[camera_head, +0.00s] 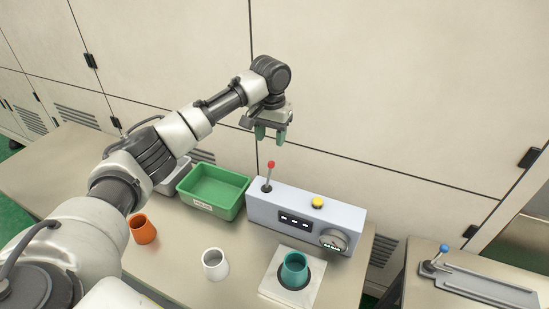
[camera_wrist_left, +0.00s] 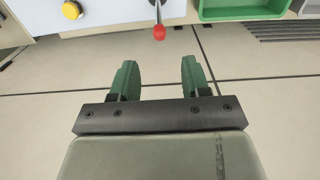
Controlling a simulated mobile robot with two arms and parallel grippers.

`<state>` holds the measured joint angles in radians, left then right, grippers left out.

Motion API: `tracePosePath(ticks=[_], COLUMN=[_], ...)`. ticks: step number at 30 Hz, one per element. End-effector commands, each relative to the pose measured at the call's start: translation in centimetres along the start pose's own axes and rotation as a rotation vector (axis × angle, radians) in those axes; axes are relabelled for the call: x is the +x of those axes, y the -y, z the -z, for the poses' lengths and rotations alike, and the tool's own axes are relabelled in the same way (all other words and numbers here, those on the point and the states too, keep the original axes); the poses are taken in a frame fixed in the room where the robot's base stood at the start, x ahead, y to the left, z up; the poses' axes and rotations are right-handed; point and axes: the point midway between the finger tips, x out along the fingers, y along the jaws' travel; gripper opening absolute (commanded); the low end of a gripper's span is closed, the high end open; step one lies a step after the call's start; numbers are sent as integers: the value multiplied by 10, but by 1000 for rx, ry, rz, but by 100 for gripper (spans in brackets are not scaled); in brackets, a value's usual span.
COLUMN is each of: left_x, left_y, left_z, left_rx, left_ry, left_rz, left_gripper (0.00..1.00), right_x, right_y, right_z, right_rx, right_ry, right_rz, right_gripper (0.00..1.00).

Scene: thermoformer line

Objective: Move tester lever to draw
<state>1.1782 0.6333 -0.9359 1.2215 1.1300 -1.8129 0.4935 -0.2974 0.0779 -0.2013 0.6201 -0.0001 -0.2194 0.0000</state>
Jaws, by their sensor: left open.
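The tester (camera_head: 295,218) is a pale grey box with a display, a yellow button (camera_head: 318,202) and a round gauge. Its lever (camera_head: 268,177) stands near the left end, roughly upright, with a red knob (camera_head: 271,164). My left gripper (camera_head: 270,136) has green fingers, is open and empty, and hangs above the lever, apart from it. In the left wrist view the red knob (camera_wrist_left: 159,33) shows beyond the open fingers (camera_wrist_left: 157,78), near the top edge. My right gripper is not in view.
A green bin (camera_head: 214,190) stands left of the tester. Orange (camera_head: 143,229), white (camera_head: 215,264) and teal (camera_head: 294,270) cups stand in front; the teal one is on a white plate (camera_head: 273,288). A side bench (camera_head: 470,285) with a blue-knobbed lever (camera_head: 442,250) is at right. Cabinets rise behind.

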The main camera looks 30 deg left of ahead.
Motion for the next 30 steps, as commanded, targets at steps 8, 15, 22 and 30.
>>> tracePosePath(ticks=[8,15,22,30], left_x=[52,87,97,97], left_y=[0,-1,-1,-1], left_z=[-1,0,0,0], left_rx=[1,3,4,4], left_ry=[3,0,-2,-2], left_rz=[1,0,0,0], left_gripper=[47,47,47,35], right_x=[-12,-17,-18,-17], right_y=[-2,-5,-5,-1], right_z=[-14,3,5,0], right_rx=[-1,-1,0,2], right_ry=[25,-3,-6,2], right_rz=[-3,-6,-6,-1], right_gripper=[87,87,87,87])
